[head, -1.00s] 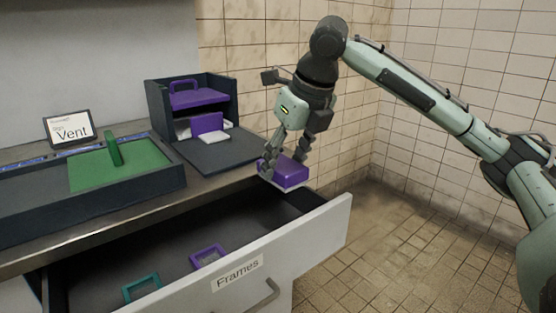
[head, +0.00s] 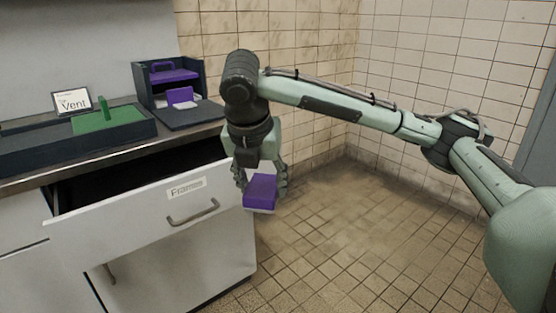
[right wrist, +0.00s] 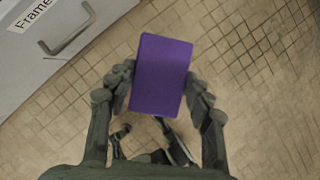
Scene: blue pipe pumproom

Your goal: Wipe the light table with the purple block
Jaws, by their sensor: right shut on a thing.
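The purple block (head: 260,191) has a pale underside and is held in my right gripper (head: 262,180), in front of the cabinet's right end. In the right wrist view the block (right wrist: 161,75) sits between both fingers of the gripper (right wrist: 160,88), above the tiled floor. It touches no surface but the fingers. No light table can be clearly made out; the grey counter (head: 185,137) carries a dark tray with a green panel (head: 108,119). My left gripper is not in view.
A drawer labelled Frames (head: 130,218) stands open below the counter, its handle (head: 193,212) facing out. A dark open box (head: 140,85) with purple pieces stands on the counter, and a Vent sign (head: 72,102) is at its left. The tiled floor (head: 340,230) at right is clear.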

